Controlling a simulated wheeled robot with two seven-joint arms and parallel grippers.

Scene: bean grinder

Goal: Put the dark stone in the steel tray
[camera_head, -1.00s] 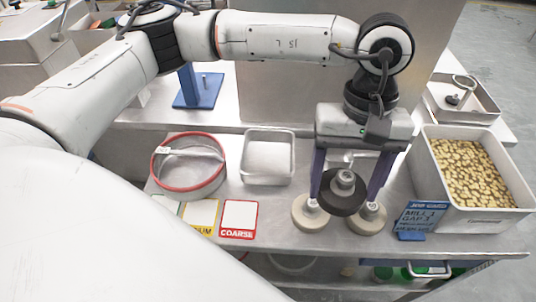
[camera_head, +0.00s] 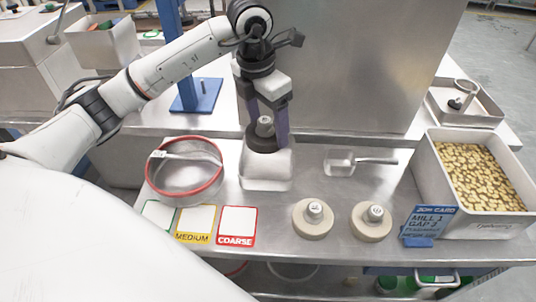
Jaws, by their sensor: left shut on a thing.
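The dark stone (camera_head: 264,143) is a dark disc with a light metal knob on top. My left gripper (camera_head: 266,127) is shut on its knob, with one blue-violet finger on each side. The stone is over the back part of the steel tray (camera_head: 266,181), a small open square tray on the bench. I cannot tell whether the stone touches the tray, since its underside is hidden. My right gripper is not in view.
Two pale stones (camera_head: 313,218) (camera_head: 371,221) with knobs stand at the front. A scoop (camera_head: 360,161) lies behind them. A red-rimmed sieve (camera_head: 184,193) is left of the tray. Grade cards (camera_head: 237,226) lie in front. A bin of beans (camera_head: 482,229) and a blue job card (camera_head: 432,222) are right.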

